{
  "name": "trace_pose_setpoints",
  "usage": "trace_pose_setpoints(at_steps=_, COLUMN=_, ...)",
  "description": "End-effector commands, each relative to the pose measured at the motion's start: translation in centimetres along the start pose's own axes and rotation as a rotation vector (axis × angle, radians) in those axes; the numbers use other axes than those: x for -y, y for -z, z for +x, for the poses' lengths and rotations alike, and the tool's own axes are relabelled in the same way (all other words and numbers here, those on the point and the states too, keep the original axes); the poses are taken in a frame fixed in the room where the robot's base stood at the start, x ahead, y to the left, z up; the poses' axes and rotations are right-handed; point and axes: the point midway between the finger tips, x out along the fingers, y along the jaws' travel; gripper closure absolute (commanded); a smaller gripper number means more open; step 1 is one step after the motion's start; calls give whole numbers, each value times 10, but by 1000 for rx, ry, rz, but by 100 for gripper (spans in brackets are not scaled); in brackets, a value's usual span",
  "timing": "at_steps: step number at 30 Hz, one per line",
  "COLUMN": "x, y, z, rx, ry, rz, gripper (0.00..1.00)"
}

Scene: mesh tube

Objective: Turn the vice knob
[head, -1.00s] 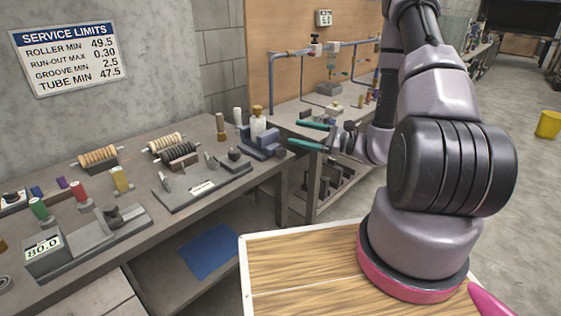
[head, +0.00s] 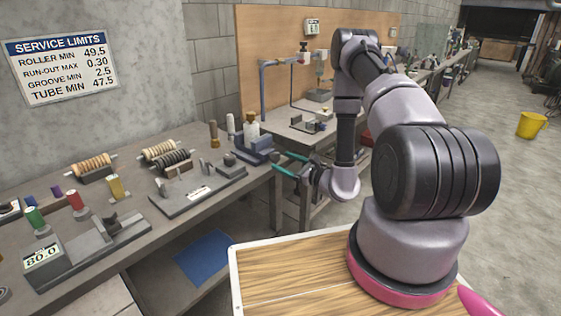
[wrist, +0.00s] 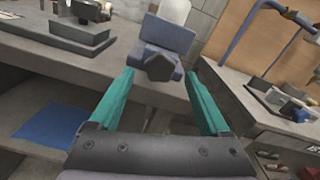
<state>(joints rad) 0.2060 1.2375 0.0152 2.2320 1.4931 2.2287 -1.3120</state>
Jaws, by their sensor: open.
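A blue-grey vice (head: 262,150) stands at the right end of the workbench, with a white cylinder in or behind it. In the wrist view the vice (wrist: 168,35) is straight ahead, and its dark lobed knob (wrist: 160,68) faces me. My gripper (head: 276,161) has teal fingers and is open, pointing at the vice from the right. In the wrist view the gripper (wrist: 158,77) has one finger to each side of the knob, and nothing is between them but a gap. I cannot tell how far the tips are from the knob.
A grey fixture plate (head: 197,190) with small parts lies left of the vice. Roller stands (head: 160,150) and coloured spools (head: 75,202) are farther left. A second bench (head: 300,125) with pipework is behind my arm. A blue mat (head: 203,257) lies on the lower shelf.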

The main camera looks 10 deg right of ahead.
Motion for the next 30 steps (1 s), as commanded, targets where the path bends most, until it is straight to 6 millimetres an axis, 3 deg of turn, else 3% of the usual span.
trace_pose_setpoints(at_steps=6, x=0, y=0, z=21, rx=0, ry=0, rz=-1, gripper=19)
trace_pose_setpoints(at_steps=15, x=0, y=0, z=23, rx=0, ry=0, rz=1, gripper=19)
trace_pose_setpoints(at_steps=17, x=0, y=0, z=23, rx=0, ry=0, rz=1, gripper=38)
trace_pose_setpoints(at_steps=21, x=0, y=0, z=23, rx=0, ry=0, rz=1, gripper=92)
trace_pose_setpoints(at_steps=22, x=0, y=0, z=23, rx=0, ry=0, rz=1, gripper=100)
trace_pose_setpoints(at_steps=30, x=0, y=0, z=23, rx=-1, ry=1, rz=24, gripper=100)
